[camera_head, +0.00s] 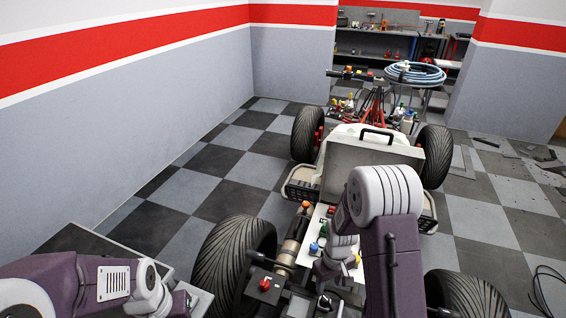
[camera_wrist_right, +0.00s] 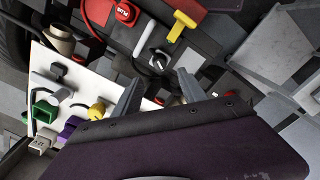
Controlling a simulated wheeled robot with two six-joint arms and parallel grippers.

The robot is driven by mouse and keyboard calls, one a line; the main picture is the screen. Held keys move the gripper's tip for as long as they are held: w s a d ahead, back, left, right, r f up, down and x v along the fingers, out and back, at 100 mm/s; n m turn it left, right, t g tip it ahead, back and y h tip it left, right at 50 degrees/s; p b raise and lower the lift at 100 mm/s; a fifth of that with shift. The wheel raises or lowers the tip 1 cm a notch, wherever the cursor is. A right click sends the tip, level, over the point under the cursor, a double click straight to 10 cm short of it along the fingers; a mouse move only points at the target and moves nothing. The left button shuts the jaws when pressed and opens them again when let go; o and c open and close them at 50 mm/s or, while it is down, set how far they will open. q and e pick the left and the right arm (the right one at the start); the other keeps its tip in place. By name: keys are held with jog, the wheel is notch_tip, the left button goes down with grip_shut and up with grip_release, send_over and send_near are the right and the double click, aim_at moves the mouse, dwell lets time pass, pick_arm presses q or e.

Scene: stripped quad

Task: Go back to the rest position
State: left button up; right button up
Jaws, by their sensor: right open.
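My right gripper (camera_wrist_right: 160,92) is open in the right wrist view, its two grey fingers apart with nothing held between them. It points down over the middle of the stripped quad (camera_head: 370,150). In the head view my right arm comes up from the bottom and bends down over the quad, hiding part of it. My left arm is at the lower left of the head view, beside the quad; its gripper does not show.
A white board (camera_wrist_right: 85,85) with coloured parts lies close to my right gripper. A red part (camera_wrist_right: 110,12) and a yellow T-shaped part (camera_wrist_right: 179,25) are beyond the fingers. Large black tyres (camera_head: 235,262) flank the quad. Checkered floor (camera_head: 190,185) is clear at left, up to the wall.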

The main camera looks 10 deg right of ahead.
jog(key=w+a+r+t+p, duration=0.1)
jog(key=w+a+r+t, duration=0.15)
jog(key=r, duration=0.75)
jog(key=s+a+r+m+g, duration=0.1)
jog(key=s+a+r+m, duration=0.1)
jog(key=s, duration=0.8)
jog(key=shift+s+a+r+m, duration=0.2)
jog(key=shift+s+r+m, duration=0.1)
jog(key=shift+s+m, duration=0.1)
jog(key=shift+s, duration=0.1)
